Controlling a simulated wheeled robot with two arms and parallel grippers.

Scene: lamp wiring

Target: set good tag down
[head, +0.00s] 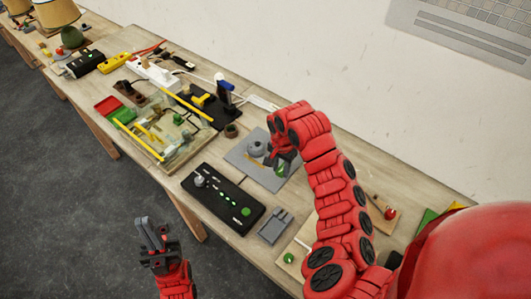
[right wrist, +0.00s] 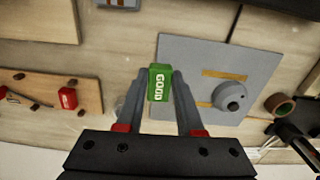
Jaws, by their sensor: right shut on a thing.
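The green good tag (right wrist: 159,82), with the word GOOD on it, is between the fingertips of my right gripper (right wrist: 160,98), which is shut on it. My left gripper (head: 155,232) is empty and open, over the floor in front of the table.
A round grey knob (right wrist: 230,96) stands on the mat. A black control box (head: 222,198) and a small grey tray (head: 275,226) are nearer the front edge. Cables and tools crowd the table further left.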

